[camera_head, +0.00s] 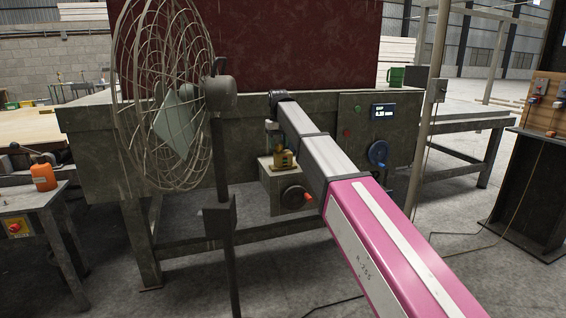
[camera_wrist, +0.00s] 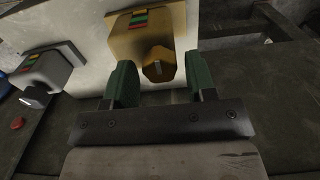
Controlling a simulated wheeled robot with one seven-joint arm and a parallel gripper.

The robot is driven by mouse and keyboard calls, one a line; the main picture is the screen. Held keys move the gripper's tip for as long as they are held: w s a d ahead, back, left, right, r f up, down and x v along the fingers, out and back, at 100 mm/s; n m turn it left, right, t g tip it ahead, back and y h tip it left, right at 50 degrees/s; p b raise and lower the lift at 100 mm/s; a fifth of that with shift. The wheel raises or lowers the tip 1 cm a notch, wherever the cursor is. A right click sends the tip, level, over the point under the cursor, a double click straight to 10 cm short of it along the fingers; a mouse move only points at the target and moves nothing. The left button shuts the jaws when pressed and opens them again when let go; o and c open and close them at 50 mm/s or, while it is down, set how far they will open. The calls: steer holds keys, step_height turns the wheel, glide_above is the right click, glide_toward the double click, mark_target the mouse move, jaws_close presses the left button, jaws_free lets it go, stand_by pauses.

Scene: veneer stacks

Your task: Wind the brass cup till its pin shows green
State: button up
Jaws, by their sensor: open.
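The brass cup (camera_wrist: 147,44) is a brass-coloured body with a faceted knob at its lower end in the wrist view. A strip with green and red bands lies on its upper face; which band its pin shows cannot be told. My gripper (camera_wrist: 161,80) is open, with one green-padded finger on each side of the knob. I see no clear contact between the fingers and the knob. In the head view the brass cup (camera_head: 284,160) sits on a grey box below the bench edge, and my gripper cannot be made out there.
A silver cup (camera_wrist: 42,72) with a similar strip is left of the brass one in the wrist view. In the head view, a wire fan (camera_head: 175,95) stands close on the left.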

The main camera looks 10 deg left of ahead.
steer(key=c, duration=0.6)
steer(key=shift+m, duration=1)
steer(key=shift+m, duration=0.9)
steer(key=shift+m, duration=0.9)
